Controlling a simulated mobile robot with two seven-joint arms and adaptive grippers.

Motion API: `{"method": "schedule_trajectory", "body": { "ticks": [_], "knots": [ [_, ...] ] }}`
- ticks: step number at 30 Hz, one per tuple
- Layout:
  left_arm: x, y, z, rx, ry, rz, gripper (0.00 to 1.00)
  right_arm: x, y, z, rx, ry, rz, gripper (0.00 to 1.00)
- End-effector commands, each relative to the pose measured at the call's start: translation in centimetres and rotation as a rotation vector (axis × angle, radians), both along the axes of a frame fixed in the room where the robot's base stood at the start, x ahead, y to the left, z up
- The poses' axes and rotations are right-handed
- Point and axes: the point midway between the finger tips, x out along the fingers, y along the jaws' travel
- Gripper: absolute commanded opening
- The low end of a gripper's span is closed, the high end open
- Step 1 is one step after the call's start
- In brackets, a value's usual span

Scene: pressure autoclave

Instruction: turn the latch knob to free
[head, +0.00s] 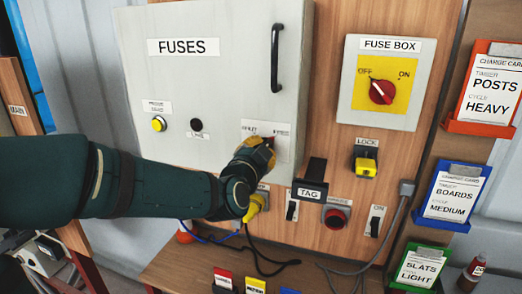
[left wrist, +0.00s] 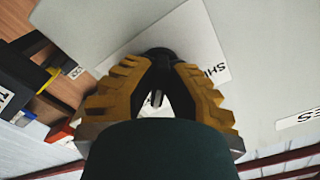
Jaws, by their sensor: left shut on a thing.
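The latch knob (left wrist: 158,53) is a dark round knob on a white label plate (head: 284,147) at the lower right of the grey FUSES door (head: 215,75). The plate has one word at each side; the right one looks like FREE in the head view. My left gripper (head: 265,148) reaches in from the left and is shut on the latch knob, hiding most of it. In the left wrist view the yellow-padded fingers (left wrist: 157,75) close around the knob from both sides. Which way the knob points is hidden. My right gripper is not in view.
A vertical black handle (head: 276,58) stands out from the door. Right of it are the FUSE BOX with a red rotary switch (head: 381,91), a yellow lock (head: 365,165) and a black TAG holder (head: 311,190). Card holders (head: 485,90) line the right side. A wooden shelf (head: 190,262) runs below.

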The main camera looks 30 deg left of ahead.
Motion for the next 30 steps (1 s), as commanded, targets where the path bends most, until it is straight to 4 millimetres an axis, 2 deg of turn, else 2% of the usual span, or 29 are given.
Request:
{"method": "schedule_trajectory", "body": {
  "ticks": [19, 21, 22, 30],
  "knots": [
    [0.02, 0.08, 0.20, 0.053, 0.008, 0.002, 0.00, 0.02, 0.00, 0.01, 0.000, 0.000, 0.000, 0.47],
    [0.02, 0.08, 0.20, 0.053, 0.008, 0.002, 0.30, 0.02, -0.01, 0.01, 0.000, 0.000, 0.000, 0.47],
    [0.02, 0.07, 0.20, 0.053, 0.008, 0.002, 0.40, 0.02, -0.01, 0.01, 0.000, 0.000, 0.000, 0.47],
    [0.00, 0.03, 0.08, 0.051, 0.010, 0.001, 0.41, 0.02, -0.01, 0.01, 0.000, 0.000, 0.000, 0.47]
  ]
}}
